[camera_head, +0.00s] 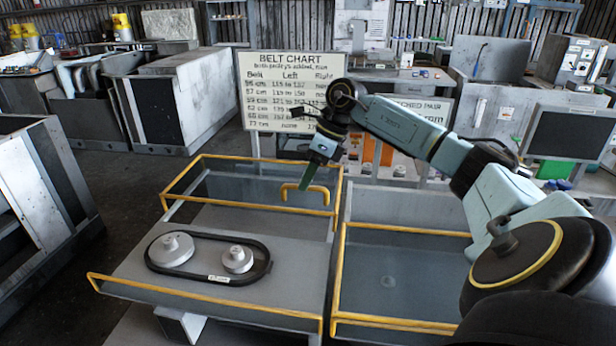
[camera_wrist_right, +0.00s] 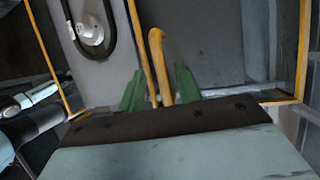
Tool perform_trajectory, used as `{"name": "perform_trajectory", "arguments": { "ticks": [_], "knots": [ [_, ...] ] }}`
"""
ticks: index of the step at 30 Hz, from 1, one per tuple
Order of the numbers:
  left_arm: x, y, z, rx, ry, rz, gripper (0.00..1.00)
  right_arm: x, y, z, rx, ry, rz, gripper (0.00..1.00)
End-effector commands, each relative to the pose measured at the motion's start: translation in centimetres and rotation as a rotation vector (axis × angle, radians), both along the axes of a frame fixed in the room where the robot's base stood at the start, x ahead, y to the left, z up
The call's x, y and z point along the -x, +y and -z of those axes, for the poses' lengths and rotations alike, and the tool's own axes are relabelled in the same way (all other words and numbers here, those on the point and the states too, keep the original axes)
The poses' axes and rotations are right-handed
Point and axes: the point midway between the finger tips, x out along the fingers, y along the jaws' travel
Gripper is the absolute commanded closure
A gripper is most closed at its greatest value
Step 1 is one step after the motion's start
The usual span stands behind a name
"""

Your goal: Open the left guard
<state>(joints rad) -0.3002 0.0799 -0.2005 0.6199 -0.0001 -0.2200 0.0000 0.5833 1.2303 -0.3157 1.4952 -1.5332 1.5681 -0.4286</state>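The left guard (camera_head: 249,206) shows as a yellow-edged frame at the back of the left housing, with a yellow handle (camera_head: 318,189) near its right end. Its clear panel is hard to make out, so I cannot tell how far it is open. My right gripper (camera_head: 306,186) points down at the handle. In the right wrist view its two green fingers (camera_wrist_right: 160,88) are apart, one on each side of the yellow handle (camera_wrist_right: 157,50), with visible gaps.
Two grey pulleys with a black belt (camera_head: 208,258) lie on the left housing's plate. A yellow-edged right housing (camera_head: 400,327) stands beside it. A belt chart (camera_head: 291,92) stands behind. A monitor (camera_head: 570,135) is at the right. Open floor lies to the left.

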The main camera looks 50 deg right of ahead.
Motion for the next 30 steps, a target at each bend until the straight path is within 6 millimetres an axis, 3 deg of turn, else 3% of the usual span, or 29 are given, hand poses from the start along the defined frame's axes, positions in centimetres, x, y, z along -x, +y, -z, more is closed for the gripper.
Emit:
{"name": "perform_trajectory", "arguments": {
  "ticks": [12, 18, 30],
  "knots": [
    [0.0, 0.0, -0.2, 0.000, -0.001, 0.000, 0.40, 1.9, -3.0, -7.8, 0.000, -0.007, 0.003, 0.66],
    [-0.1, 0.0, -0.7, 0.000, -0.001, 0.000, 0.40, 2.7, -4.2, -10.8, 0.000, -0.004, 0.003, 0.66],
    [-0.1, 0.0, -0.8, -0.001, -0.001, -0.001, 0.40, 3.0, -4.6, -11.8, 0.001, -0.001, 0.002, 0.66]
  ]
}}
